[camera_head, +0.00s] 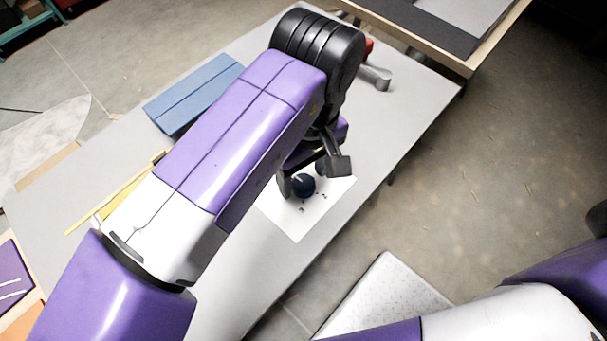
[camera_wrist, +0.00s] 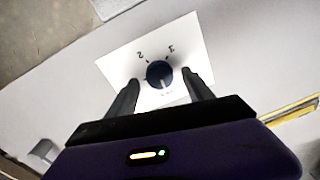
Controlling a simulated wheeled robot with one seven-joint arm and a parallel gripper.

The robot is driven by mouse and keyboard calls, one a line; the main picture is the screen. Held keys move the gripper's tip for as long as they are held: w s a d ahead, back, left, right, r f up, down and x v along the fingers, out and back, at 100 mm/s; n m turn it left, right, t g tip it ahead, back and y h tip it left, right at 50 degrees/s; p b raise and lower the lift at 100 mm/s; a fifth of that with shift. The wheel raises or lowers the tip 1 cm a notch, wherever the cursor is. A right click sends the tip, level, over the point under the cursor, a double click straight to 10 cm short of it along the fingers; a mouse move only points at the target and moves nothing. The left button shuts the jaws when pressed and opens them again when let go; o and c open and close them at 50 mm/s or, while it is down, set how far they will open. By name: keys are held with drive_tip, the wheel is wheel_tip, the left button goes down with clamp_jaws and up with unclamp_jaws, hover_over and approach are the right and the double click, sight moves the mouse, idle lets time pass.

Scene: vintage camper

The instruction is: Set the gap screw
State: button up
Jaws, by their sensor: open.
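A dark blue round knob (camera_wrist: 160,74) with a pale pointer line sits on a white card (camera_wrist: 118,65) marked with numerals, of which a 2 and what looks like a 3 can be read. In the wrist view the pointer line runs toward my palm. My gripper (camera_wrist: 160,90) is open, with one finger on each side of the knob and gaps showing between. In the head view the knob (camera_head: 304,185) and card (camera_head: 300,226) show below my gripper (camera_head: 302,180), partly hidden by my arm.
The card lies on a long grey table (camera_head: 250,285). A blue folded panel (camera_head: 195,92) and a yellow stick (camera_head: 118,190) lie at the left. A grey and red tool (camera_head: 374,76) lies near the far end. The table's right edge drops to the floor.

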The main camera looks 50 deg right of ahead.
drive_tip(key=shift+f, duration=0.6)
clamp_jaws()
